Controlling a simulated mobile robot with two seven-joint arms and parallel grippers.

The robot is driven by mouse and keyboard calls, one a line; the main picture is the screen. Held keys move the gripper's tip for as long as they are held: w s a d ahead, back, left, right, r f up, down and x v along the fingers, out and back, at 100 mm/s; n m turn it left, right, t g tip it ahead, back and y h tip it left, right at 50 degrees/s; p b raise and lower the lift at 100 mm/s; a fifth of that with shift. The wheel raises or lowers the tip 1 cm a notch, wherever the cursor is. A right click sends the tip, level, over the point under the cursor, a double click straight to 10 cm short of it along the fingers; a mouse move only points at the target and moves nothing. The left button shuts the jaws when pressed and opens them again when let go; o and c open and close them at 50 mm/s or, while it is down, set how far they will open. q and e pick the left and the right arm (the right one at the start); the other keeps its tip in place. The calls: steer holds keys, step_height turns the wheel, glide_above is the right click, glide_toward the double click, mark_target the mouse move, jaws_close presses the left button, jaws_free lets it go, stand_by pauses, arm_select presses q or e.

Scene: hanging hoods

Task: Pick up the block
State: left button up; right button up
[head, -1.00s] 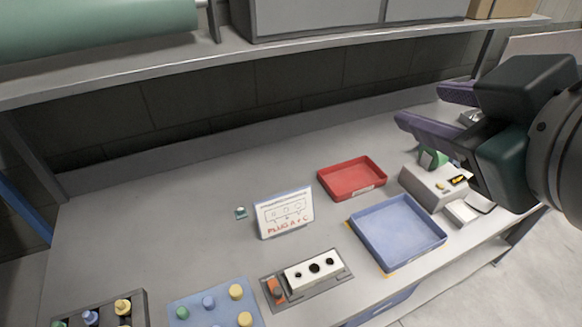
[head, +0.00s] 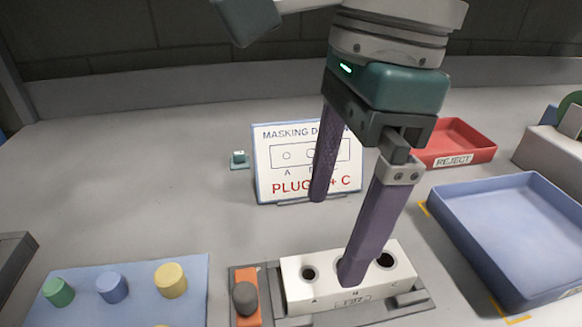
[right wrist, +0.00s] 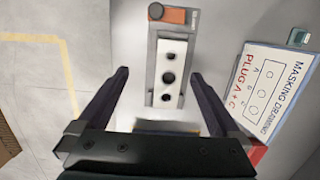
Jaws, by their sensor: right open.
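The white block (head: 325,291) sits in a grey fixture (head: 398,310) at the front of the bench. It has dark holes in its top marked with letters; one finger hides the middle hole in the head view. My right gripper (head: 335,238) points down above the block, its two purple fingers apart and nothing between them. In the right wrist view the block (right wrist: 174,52) shows beyond the open fingers (right wrist: 160,73), between their tips and apparently apart from both.
An orange clamp with a dark knob (head: 246,299) is at the block's left. A drawing sign (head: 268,165) stands behind. A blue mat (head: 140,285) with coloured plugs lies left; a blue tray (head: 535,235) and a red reject tray (head: 460,140) lie right.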

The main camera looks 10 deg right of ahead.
steer(key=shift+h, duration=0.8)
steer(key=d+f, duration=0.1)
steer(key=w+d+f, duration=0.1)
steer(key=f, duration=0.1)
steer(key=d+f, duration=0.1)
steer(key=f, duration=0.1)
steer(key=shift+w+f, duration=0.1)
steer(key=shift+w, duration=0.1)
steer(key=f, duration=0.5)
steer(key=shift+w+f, duration=0.3)
jaws_close()
steer(key=shift+r, duration=0.1)
